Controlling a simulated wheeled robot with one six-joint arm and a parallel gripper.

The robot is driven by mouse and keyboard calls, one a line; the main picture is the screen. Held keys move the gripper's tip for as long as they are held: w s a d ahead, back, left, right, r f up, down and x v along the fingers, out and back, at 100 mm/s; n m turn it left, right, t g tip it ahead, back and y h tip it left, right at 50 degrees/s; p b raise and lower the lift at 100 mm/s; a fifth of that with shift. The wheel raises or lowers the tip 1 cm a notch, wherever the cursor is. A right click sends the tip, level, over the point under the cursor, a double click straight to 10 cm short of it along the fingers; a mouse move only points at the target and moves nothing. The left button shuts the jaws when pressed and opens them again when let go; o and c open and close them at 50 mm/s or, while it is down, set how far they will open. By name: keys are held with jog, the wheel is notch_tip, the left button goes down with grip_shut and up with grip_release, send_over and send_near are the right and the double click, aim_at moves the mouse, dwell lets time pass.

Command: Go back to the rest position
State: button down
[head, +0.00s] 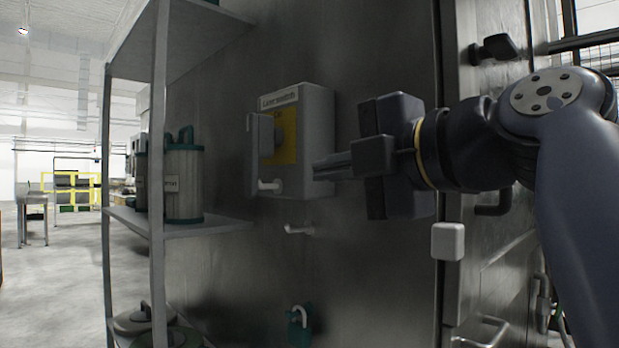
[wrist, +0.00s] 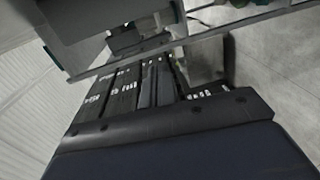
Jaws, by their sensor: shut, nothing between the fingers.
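My gripper (head: 326,168) is shut and empty in the head view. It points left, in front of the grey metal wall (head: 375,285), at the height of the lower part of the grey switch box (head: 312,150). The box has a yellow plate (head: 283,135), a grey lever and a label that seems to read "Laser switch". The fingertips appear close to the right side of the box; I cannot tell whether they touch. In the wrist view my dark gripper body (wrist: 185,115) fills the lower middle.
A grey shelf rack (head: 180,228) stands at the left with green-lidded canisters (head: 184,180). Hooks (head: 299,229) and a green padlock (head: 299,325) are on the wall below the box. A metal door with handles (head: 492,210) is at the right. Open floor (head: 60,290) lies at far left.

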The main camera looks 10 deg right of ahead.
jog(key=shift+s+d, duration=0.35)
jog(key=shift+s, duration=0.2)
jog(key=shift+a, duration=0.1)
